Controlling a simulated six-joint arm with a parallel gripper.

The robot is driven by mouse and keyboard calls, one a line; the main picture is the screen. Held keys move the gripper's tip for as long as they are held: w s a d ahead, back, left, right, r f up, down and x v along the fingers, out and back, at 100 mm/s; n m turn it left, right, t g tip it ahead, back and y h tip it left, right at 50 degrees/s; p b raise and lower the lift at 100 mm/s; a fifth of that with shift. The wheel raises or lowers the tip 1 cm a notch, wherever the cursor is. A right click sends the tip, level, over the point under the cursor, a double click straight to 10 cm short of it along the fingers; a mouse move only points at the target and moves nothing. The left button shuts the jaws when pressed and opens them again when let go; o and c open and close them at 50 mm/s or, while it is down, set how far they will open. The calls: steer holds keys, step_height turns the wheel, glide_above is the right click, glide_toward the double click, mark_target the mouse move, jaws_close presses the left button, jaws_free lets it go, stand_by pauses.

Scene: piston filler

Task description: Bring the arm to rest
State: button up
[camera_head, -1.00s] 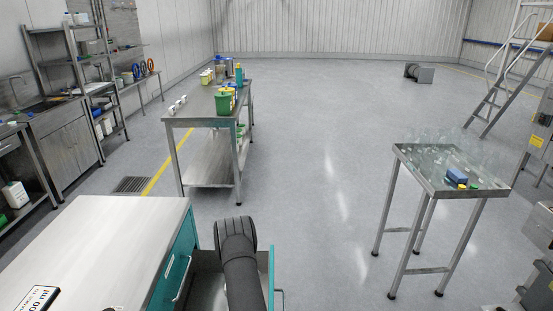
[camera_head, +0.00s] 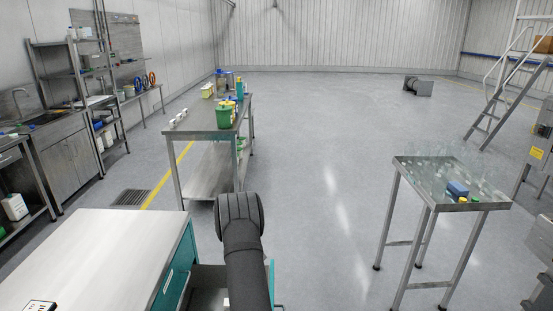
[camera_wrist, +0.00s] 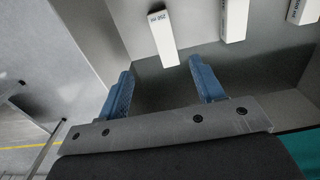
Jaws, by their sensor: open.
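My gripper (camera_wrist: 161,68) shows in the wrist view, with two blue fingers apart and nothing between them. The fingers point into a grey metal drawer or tray (camera_wrist: 105,25). A white block marked "250 ml" (camera_wrist: 162,38) lies just beyond the fingertips, apart from them. In the head view my dark arm rises at the bottom middle, beside the teal cabinet. My gripper is hidden there.
A steel-topped teal cabinet (camera_head: 110,250) stands at the lower left, with an open drawer (camera_head: 207,290). More white blocks (camera_wrist: 234,20) lie in the drawer. A bench (camera_head: 200,118) stands behind; a glassware table (camera_head: 408,172) stands right. The floor between is clear.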

step_height(320, 180, down, 15)
steer(key=shift+r, duration=0.1)
step_height(320, 180, up, 7)
steer(key=shift+f, duration=0.1)
steer(key=shift+r, duration=0.75)
